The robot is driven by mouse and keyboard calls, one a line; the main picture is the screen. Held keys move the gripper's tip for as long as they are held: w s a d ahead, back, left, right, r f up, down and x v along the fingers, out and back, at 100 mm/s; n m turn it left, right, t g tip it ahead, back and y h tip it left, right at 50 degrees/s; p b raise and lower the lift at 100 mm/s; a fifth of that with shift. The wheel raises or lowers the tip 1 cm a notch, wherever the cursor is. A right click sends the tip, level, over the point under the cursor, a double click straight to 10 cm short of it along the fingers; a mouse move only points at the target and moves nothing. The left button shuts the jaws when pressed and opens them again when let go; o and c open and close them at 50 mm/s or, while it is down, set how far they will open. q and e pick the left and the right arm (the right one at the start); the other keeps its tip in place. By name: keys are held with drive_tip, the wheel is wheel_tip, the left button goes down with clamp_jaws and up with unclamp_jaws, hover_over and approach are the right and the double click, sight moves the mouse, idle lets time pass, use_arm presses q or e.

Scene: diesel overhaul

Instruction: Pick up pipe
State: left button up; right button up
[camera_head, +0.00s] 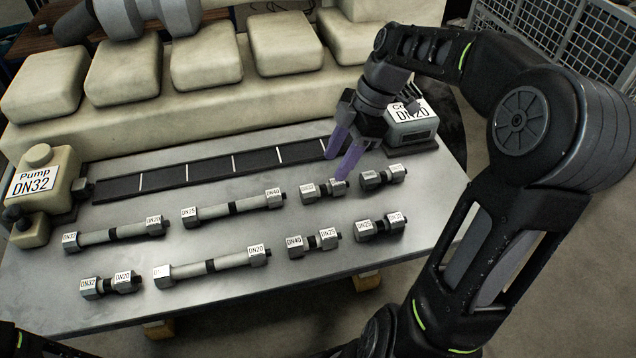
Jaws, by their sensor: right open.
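Three long grey pipes with labelled end blocks lie on the metal table (262,300): one marked DN25 and DN40 (215,210), one at the far left (112,234), and one in front ending in DN20 (232,263). Several short pipe pieces lie on the table too, including one (325,190) directly below my right gripper (337,167), one (382,178) to its right, and one marked DN40 and DN25 (314,242). My right gripper is open, its purple fingers apart and pointing down with nothing between them. Whether a fingertip touches the short piece cannot be told. My left gripper is out of view.
A pump block labelled DN32 (42,180) stands at the table's left end, and a box labelled DN20 (410,125) at the right end. A dark segmented strip (210,168) runs between them. Beige engine blocks (205,62) stand behind. A wire-mesh crate (580,45) is at upper right.

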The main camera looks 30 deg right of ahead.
sight(323, 187)
drive_tip(key=shift+x, duration=1.35)
drive_tip(key=shift+p+x, duration=0.7)
drive_tip(key=shift+x, duration=1.95)
drive_tip(key=shift+s, duration=0.1)
clamp_jaws()
